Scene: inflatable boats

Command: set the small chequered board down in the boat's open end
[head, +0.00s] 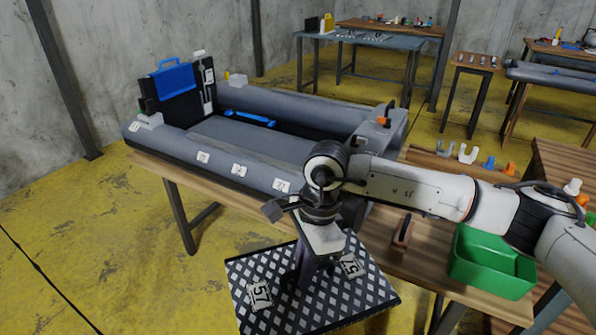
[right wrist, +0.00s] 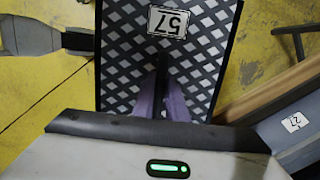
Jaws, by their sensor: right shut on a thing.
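The small chequered board (head: 372,288), black and white with "57" labels, hangs in front of the boat table, over the yellow floor. My right gripper (head: 308,272) is shut on it. In the right wrist view the board (right wrist: 125,60) extends out past the purple fingers of my right gripper (right wrist: 163,92); their exact contact is partly hidden. The grey inflatable boat (head: 295,105) lies on the table behind the board, apart from it. A grey panel lies inside, and a dark gap shows beside it. My right arm hides part of the boat's near right end.
A blue case (head: 172,79) on a black upright stands at the boat's left end. A blue bar (head: 248,118) lies inside the boat. A green bin (head: 490,262) and a small brown block (head: 403,233) are on the wooden table (head: 205,193), right of the boat.

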